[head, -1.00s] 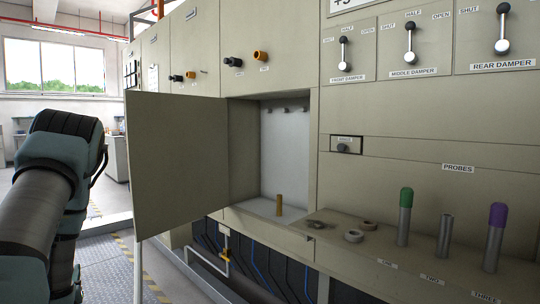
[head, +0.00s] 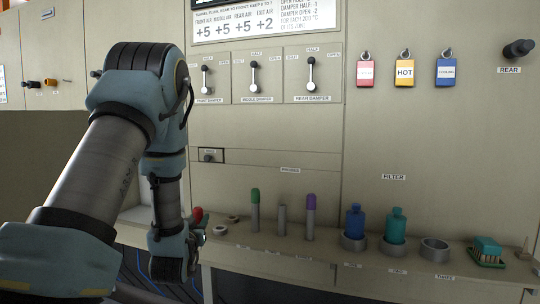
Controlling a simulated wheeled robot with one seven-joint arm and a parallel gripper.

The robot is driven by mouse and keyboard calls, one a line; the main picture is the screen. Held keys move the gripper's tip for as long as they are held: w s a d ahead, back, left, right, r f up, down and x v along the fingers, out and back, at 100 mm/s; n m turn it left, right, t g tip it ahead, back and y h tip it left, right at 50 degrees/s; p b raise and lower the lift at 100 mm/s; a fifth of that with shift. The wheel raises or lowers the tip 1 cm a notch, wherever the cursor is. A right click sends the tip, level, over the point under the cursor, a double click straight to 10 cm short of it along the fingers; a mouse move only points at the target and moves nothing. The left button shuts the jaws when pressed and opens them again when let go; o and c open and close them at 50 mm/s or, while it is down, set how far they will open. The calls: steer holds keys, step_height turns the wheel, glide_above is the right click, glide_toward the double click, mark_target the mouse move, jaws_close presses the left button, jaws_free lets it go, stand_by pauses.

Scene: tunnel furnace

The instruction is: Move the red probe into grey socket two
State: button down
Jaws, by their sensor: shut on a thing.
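The red probe (head: 197,215) shows only its red top, just beside my gripper (head: 201,236). My gripper is low at the left end of the ledge, shut on the probe; its fingers and the probe's lower part are mostly hidden by my arm. Grey socket two (head: 282,221) is the middle upright grey tube under the PROBES label, to the right of my gripper and apart from it. Its top is bare. The tube to its left holds a green-topped probe (head: 255,197), and the one to its right a purple-topped probe (head: 310,203).
Further right stand a blue bottle (head: 354,221), a teal bottle (head: 395,226), an empty ring holder (head: 434,249) and a green brush-like block (head: 487,250). Damper levers (head: 254,77) are on the panel above.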

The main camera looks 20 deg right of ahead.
steer(key=s+d+r+m+g+h+p, duration=0.2)
steer(key=s+d+r+h+p, duration=0.1)
steer(key=s+d+r, duration=0.45)
steer(key=s+d+r+m+g+h+p, duration=0.25)
steer(key=s+d+r, duration=0.25)
steer(key=d+r, duration=0.4)
steer(key=w+d+f+p, duration=0.1)
steer(key=w+d+f, duration=0.4)
steer(key=w+d, duration=0.3)
steer(key=shift+w+d, duration=0.4)
steer(key=shift+s+a+t+h+b, duration=0.15)
steer(key=shift+t+h+b, duration=0.1)
steer(key=shift+b, duration=0.15)
steer(key=shift+f, duration=0.1)
stand_by(0.4)
steer(key=shift+f+b, duration=0.5)
steer(key=shift+b, duration=0.3)
steer(key=shift+f+b, duration=1.35)
steer(key=shift+f, duration=0.05)
